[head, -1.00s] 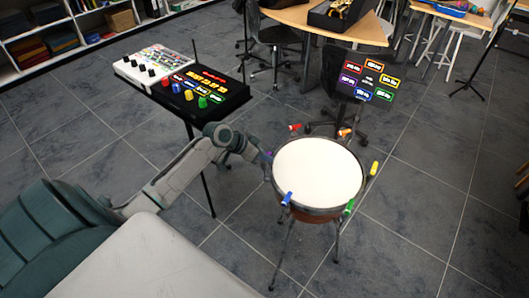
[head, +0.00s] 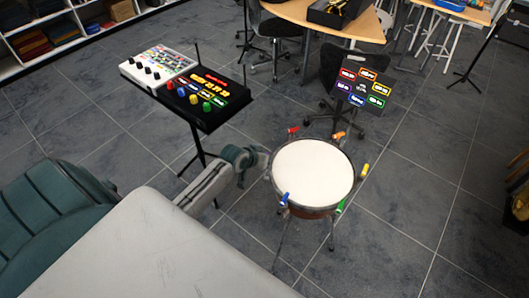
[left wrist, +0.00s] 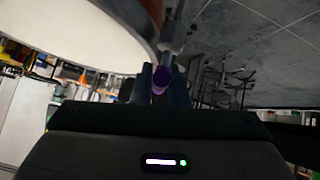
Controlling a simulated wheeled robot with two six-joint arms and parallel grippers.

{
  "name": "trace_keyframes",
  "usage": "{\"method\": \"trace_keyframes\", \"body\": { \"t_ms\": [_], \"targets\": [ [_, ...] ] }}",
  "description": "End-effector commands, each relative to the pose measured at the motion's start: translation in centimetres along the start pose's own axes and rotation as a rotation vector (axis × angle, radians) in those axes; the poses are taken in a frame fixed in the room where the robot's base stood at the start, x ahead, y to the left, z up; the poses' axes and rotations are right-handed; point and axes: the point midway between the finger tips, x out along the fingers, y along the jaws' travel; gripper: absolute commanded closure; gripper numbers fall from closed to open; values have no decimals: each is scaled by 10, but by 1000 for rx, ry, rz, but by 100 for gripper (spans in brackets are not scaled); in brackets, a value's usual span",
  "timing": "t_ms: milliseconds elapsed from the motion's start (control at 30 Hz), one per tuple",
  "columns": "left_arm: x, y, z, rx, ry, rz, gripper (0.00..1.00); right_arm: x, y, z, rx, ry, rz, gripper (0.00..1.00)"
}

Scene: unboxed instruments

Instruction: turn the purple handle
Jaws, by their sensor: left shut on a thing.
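A drum (head: 313,172) with a white head stands on thin legs, with coloured handles around its rim: red (head: 293,131), orange (head: 338,135), yellow (head: 365,170), green (head: 340,207) and blue (head: 284,199). The purple handle (left wrist: 161,78) shows in the left wrist view, between the fingers of my left gripper (left wrist: 161,88), beside the drum's rim. My left gripper is shut on it. In the head view my left arm reaches the drum's left side, and the purple handle is hidden there. My right gripper is not in view.
A stand with a black box (head: 205,95) and a white box (head: 158,66) with knobs is left of the drum. A dark panel with coloured labels (head: 362,88) is behind it. The floor (head: 430,180) right of the drum is clear.

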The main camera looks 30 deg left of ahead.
Motion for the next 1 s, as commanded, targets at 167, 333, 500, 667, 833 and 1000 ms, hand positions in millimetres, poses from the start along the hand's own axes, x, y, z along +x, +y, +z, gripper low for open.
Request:
{"method": "trace_keyframes", "body": {
  "t_ms": [167, 333, 500, 667, 833, 1000],
  "targets": [
    [0, 0, 1, -8, -1, -4, 100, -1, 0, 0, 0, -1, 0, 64],
    [1, 0, 2, -7, -1, -4, 100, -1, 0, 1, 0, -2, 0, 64],
    [1, 0, 2, -7, -1, -4, 68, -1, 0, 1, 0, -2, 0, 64],
    [0, 0, 1, -6, 0, -4, 65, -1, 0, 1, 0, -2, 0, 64],
    [-1, 0, 1, -5, 1, -4, 65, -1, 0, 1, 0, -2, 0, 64],
    [-15, -1, 1, -3, 2, -5, 65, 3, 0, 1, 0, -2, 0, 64]
  ]
}}
